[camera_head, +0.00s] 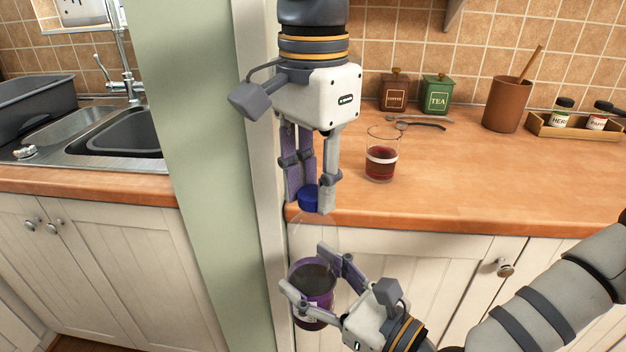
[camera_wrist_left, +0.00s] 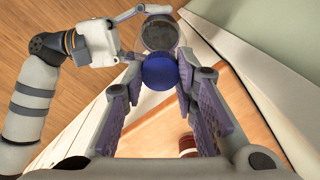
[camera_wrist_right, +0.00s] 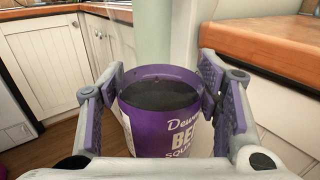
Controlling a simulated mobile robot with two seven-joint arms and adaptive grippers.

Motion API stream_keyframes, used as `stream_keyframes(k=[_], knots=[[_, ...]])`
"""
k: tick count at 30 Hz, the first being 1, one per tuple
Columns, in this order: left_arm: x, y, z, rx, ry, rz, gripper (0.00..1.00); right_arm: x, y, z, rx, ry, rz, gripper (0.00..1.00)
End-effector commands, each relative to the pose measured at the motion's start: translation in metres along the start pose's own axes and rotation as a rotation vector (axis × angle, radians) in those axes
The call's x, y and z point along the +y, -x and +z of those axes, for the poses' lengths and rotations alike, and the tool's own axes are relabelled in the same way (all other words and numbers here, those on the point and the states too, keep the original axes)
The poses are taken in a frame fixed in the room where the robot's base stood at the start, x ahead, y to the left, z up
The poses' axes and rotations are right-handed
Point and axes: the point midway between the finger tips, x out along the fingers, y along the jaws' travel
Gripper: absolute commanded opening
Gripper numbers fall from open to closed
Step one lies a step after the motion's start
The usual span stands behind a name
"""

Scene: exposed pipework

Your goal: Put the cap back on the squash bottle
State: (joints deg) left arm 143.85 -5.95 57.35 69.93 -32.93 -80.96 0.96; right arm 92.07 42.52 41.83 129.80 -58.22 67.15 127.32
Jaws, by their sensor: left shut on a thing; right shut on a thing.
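The blue cap (camera_head: 309,196) is between the fingertips of my left gripper (camera_head: 310,207), which is shut on it and points down. The cap also shows in the left wrist view (camera_wrist_left: 160,72). The squash bottle (camera_head: 316,308) has a purple label and dark contents, with a clear upper part that is hard to make out. My right gripper (camera_head: 308,268) is shut around its body, seen in the right wrist view (camera_wrist_right: 165,130). The cap is above the bottle in the head view. In the left wrist view it overlaps the bottle's edge; I cannot tell whether they touch.
A wooden counter (camera_head: 480,190) lies behind, its front edge close to both grippers. A glass of red drink (camera_head: 381,162) stands on it. Tins, a brown pot (camera_head: 507,104) and a spice tray are farther back. A green wall end (camera_head: 190,120) stands left, with a sink (camera_head: 118,135) beyond.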

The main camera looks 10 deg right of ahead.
Motion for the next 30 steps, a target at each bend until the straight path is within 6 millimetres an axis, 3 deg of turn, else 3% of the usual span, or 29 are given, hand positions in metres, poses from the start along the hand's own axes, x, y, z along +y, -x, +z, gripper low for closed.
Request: stream_keyframes(k=[4, 5, 7, 19, 30], knots=[[-0.001, 0.0, 0.0, 0.0, 0.012, -0.003, 0.0, 0.0, 0.0, 0.001, -0.003, 0.0, -0.001, 0.0], [-0.001, 0.0, 0.0, 0.0, 0.013, -0.003, 0.33, 0.0, 0.0, 0.001, -0.003, 0.0, -0.001, 0.0], [-0.001, 0.0, 0.0, 0.0, 0.014, -0.003, 0.49, 0.0, 0.0, 0.001, -0.003, 0.0, -0.001, 0.0], [-0.001, 0.009, -0.001, 0.004, 0.016, -0.005, 0.5, 0.0, 0.0, 0.001, -0.003, 0.001, 0.0, 0.0], [-0.001, 0.091, -0.001, 0.005, 0.016, -0.004, 0.5, 0.0, 0.0, 0.001, -0.003, 0.001, 0.0, 0.0]])
